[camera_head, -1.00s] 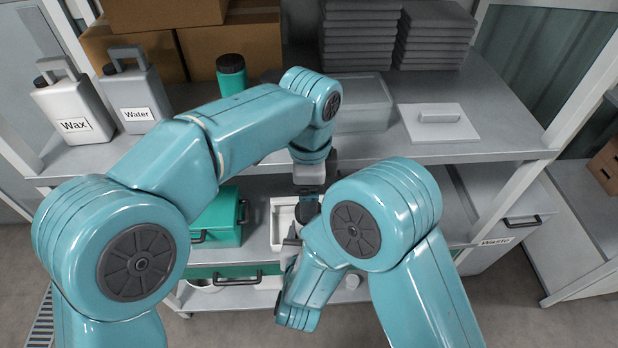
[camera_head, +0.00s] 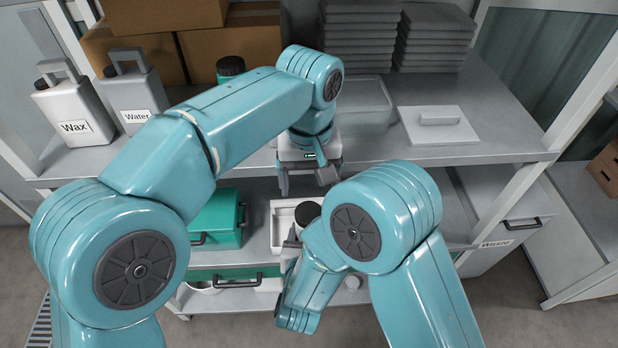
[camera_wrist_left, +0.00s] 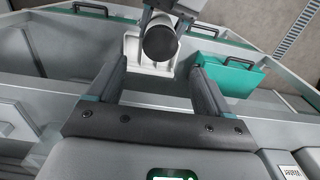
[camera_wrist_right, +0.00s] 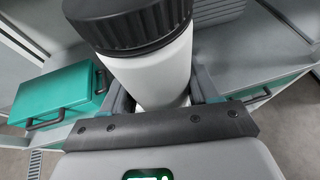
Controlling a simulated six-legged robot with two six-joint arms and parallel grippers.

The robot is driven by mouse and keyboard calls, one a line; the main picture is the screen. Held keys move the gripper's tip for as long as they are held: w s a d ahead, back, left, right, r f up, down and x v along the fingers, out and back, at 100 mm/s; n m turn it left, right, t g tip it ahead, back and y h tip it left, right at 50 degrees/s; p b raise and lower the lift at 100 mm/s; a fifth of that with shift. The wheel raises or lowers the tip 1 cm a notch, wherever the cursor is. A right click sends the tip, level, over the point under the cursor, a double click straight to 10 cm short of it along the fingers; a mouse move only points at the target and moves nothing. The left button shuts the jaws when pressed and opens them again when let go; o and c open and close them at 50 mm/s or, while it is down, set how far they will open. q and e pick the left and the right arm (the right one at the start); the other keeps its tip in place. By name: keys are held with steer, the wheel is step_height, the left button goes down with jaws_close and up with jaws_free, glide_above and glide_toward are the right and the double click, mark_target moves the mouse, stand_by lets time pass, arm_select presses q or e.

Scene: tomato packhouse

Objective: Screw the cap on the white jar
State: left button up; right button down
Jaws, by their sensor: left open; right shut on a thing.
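The white jar (camera_wrist_right: 152,75) is upright between the fingers of my right gripper (camera_wrist_right: 163,92), which is shut on its body. The ribbed black cap (camera_wrist_right: 130,25) sits on top of the jar; how tight it is cannot be told. In the head view the cap (camera_head: 307,212) shows beside my right forearm, which hides most of the jar. My left gripper (camera_head: 306,184) is open and empty above the cap, clear of it. In the left wrist view the cap (camera_wrist_left: 160,43) lies beyond the spread fingers (camera_wrist_left: 155,82).
A shelf top (camera_head: 380,150) lies behind, with a Wax jug (camera_head: 72,108), a Water jug (camera_head: 136,95), a green bottle (camera_head: 231,68), a clear bin (camera_head: 365,105) and a white lid (camera_head: 437,125). Below are a green case (camera_head: 217,215) and a white tray (camera_head: 283,222).

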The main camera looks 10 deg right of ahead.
mark_target(309, 211)
arm_select(q)
steer(key=shift+f, duration=0.1)
steer(key=shift+f, duration=3.95)
steer(key=c, duration=1.1)
steer(key=o, duration=1.2)
